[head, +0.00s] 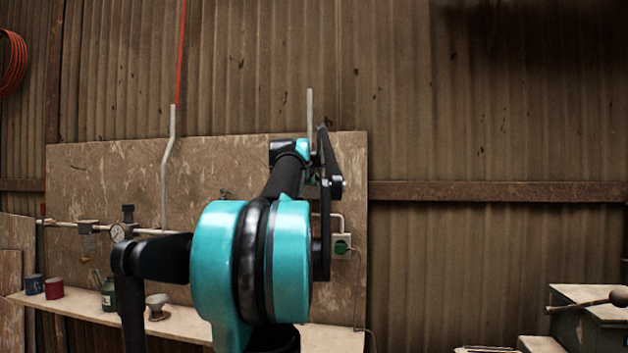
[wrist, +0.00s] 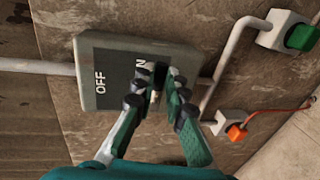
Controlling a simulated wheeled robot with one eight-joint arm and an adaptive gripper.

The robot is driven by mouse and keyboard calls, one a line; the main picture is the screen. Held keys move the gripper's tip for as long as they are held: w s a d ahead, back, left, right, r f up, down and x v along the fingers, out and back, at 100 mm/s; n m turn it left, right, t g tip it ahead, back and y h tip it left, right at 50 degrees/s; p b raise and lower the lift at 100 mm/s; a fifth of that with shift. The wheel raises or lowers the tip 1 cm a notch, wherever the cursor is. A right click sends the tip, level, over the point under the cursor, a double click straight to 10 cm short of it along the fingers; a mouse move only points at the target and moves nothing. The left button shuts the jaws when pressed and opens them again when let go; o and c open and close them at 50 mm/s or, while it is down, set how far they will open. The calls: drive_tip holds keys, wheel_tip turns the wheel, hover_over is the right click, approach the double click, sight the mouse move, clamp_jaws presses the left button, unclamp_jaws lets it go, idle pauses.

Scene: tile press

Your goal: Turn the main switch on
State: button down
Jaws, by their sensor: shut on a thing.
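The main switch (wrist: 112,70) is a dark grey-green box on the board, seen in the wrist view with white OFF lettering at its left and part of the ON lettering beside my fingers. My gripper (wrist: 160,82) is at the box's right part, near the ON lettering. Its two fingers are shut on the switch handle, which is mostly hidden between them, so I cannot tell its exact setting. In the head view my arm hides the switch box and my fingertips.
A socket with a green plug (wrist: 301,38) is at the upper right of the wrist view, and an orange plug (wrist: 237,132) is lower. Grey conduit (wrist: 238,48) runs beside the box. In the head view, a shelf (head: 85,310) holds cups, a green can (head: 108,294) and a funnel (head: 157,303).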

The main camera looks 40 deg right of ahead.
drive_tip(key=c, duration=1.6)
unclamp_jaws()
drive_tip(key=shift+o, duration=0.2)
drive_tip(key=v, duration=1.2)
drive_tip(key=w+a+f+m+g+y, duration=0.15)
drive_tip(key=a+f, duration=0.45)
drive_tip(key=f, duration=0.7)
drive_tip(key=a+f+m+y, duration=0.2)
drive_tip(key=a+f, duration=0.3)
drive_tip(key=f, duration=0.7)
drive_tip(key=w+a+f+m+g+y, duration=0.15)
drive_tip(key=a+f, duration=0.45)
drive_tip(key=f, duration=0.7)
drive_tip(key=s+a+f+m+g+y, duration=0.1)
drive_tip(key=s+a+f+y, duration=0.2)
drive_tip(key=s+a+f, duration=0.6)
drive_tip(key=s+a+f+m+g+y, duration=0.2)
drive_tip(key=s+a+f+y, duration=0.2)
drive_tip(key=s+a+f, duration=0.6)
wheel_tip(320, 180, down, 7)
drive_tip(key=shift+a+f, duration=0.1)
drive_tip(key=shift+a, duration=0.35)
